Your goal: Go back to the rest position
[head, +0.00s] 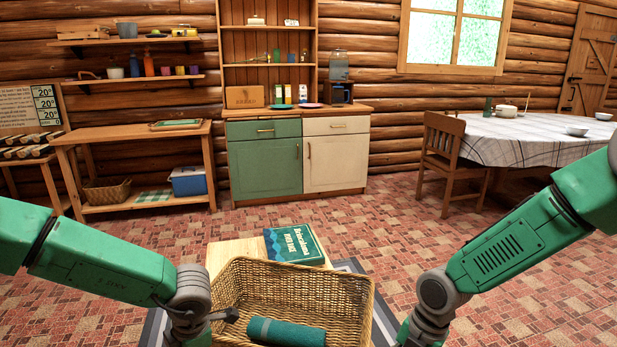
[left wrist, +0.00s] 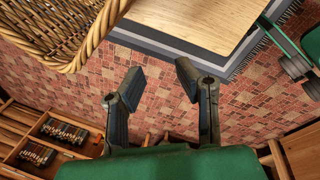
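My left gripper (head: 222,315) is beside the left rim of a wicker basket (head: 345,300) in the head view. In the left wrist view its two fingers (left wrist: 160,78) are apart with nothing between them, over the tiled floor. The basket also shows in the left wrist view (left wrist: 75,50), apart from the fingers. My right arm bends down at the right of the basket in the head view, its fingers out of frame. What appears to be my right gripper (left wrist: 297,68) shows at the right edge of the left wrist view, too cut off to tell its opening.
A dark green rolled item (head: 287,332) lies in the basket. A teal book (head: 294,246) lies on the low wooden table (head: 228,252) behind it. A cabinet (head: 265,165), side table (head: 130,134) and dining table (head: 520,140) stand farther back. Open tiled floor lies between.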

